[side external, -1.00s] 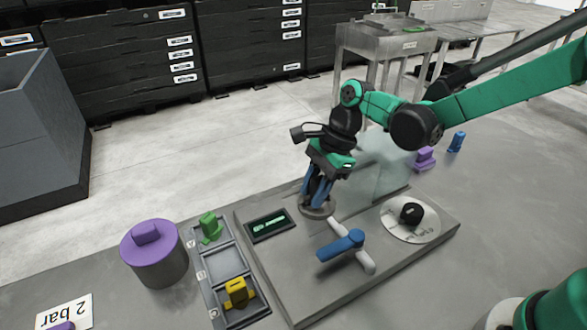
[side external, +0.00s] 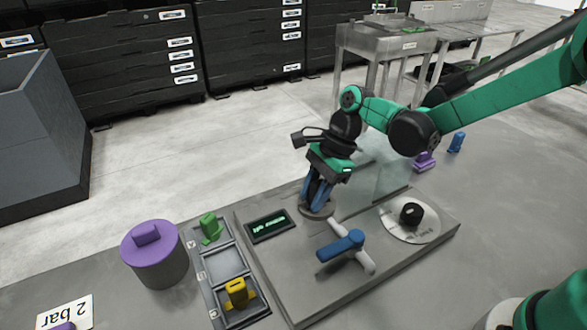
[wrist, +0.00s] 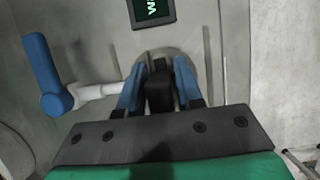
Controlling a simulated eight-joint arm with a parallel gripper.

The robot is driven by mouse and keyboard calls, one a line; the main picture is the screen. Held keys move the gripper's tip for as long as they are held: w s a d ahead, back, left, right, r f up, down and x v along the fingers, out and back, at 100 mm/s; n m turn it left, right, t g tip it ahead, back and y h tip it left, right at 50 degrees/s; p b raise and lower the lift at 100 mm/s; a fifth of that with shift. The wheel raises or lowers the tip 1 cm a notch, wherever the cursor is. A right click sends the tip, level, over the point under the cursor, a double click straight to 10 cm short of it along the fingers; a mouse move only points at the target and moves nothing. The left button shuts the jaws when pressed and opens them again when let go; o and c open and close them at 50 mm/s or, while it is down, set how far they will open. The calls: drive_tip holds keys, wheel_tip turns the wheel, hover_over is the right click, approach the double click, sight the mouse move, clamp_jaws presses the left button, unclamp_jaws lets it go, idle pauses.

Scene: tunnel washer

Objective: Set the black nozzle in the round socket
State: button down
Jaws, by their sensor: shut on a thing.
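My gripper (side external: 317,202) has its blue fingers down at the round socket (side external: 317,212), a dark ring on the grey board. In the wrist view my gripper (wrist: 158,88) is shut on the black nozzle (wrist: 160,92), which stands between the two blue fingers. The nozzle's lower end is hidden by the fingers, so I cannot tell how deep it sits in the socket. In the side view the fingers hide the nozzle.
A blue-handled lever (side external: 343,245) on a white pipe stands close in front of the socket. A lit display (side external: 268,225) is left of it, a black knob (side external: 411,213) on a white disc right. A clear panel (side external: 385,170) stands behind. A parts tray (side external: 222,264) lies left.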

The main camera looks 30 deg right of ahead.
drive_tip(key=shift+f, duration=0.6)
drive_tip(key=c, duration=0.6)
unclamp_jaws()
drive_tip(key=shift+a, duration=0.1)
drive_tip(key=shift+c, duration=1)
drive_tip(key=shift+o, duration=0.7)
drive_tip(key=shift+r, duration=3.8)
